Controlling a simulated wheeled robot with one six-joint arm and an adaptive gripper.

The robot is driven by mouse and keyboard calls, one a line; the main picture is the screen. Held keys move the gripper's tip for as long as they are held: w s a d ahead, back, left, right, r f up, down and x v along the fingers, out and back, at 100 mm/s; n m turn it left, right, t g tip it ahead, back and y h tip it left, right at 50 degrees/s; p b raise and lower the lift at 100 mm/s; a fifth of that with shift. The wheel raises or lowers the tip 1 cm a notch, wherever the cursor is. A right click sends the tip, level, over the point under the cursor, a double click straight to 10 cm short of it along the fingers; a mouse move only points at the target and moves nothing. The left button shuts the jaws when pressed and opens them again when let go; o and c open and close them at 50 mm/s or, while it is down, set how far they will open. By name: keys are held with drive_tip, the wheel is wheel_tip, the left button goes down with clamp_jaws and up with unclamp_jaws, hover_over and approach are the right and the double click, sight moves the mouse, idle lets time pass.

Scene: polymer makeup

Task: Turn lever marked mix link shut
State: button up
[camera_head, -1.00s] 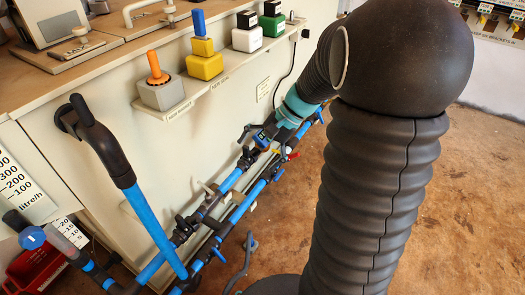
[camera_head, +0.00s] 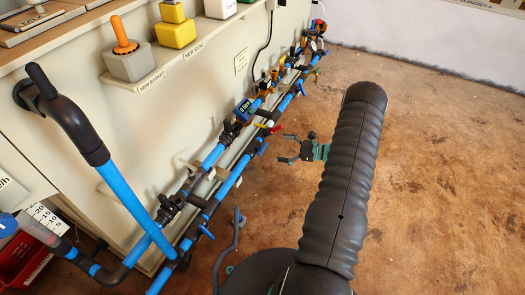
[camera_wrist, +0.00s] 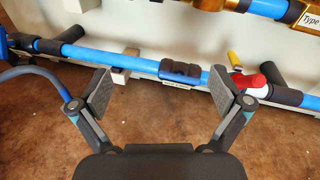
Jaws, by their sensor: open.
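My gripper (camera_head: 287,149) is open and empty, out over the floor to the right of the pipes. In the wrist view its two pads (camera_wrist: 161,92) stand wide apart, with a blue pipe (camera_wrist: 135,65) beyond them. A red lever (camera_wrist: 249,81) on a white fitting shows just past the right finger, with a yellow lever (camera_wrist: 234,60) behind it. The red lever also shows in the head view (camera_head: 274,130). Blue levers (camera_head: 263,149) sit along the lower pipe. No mix link label is readable, so I cannot tell which lever bears it.
Blue pipes run along the cream cabinet (camera_head: 200,110) beside a shelf with coloured blocks (camera_head: 176,33). A black-handled upright pipe (camera_head: 125,190) stands at the left. A dark curved rod (camera_head: 229,250) rises near my base. The brown floor (camera_head: 440,150) at right is open.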

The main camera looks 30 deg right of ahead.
sight(263, 148)
drive_tip(key=s+d+f+m+t+h, duration=0.2)
drive_tip(key=d+f+m+t, duration=0.15)
drive_tip(key=f, duration=0.45)
drive_tip(key=x, duration=1.3)
drive_tip(key=shift+w+a+r, duration=0.1)
drive_tip(key=shift+w, duration=0.1)
drive_tip(key=c, duration=1)
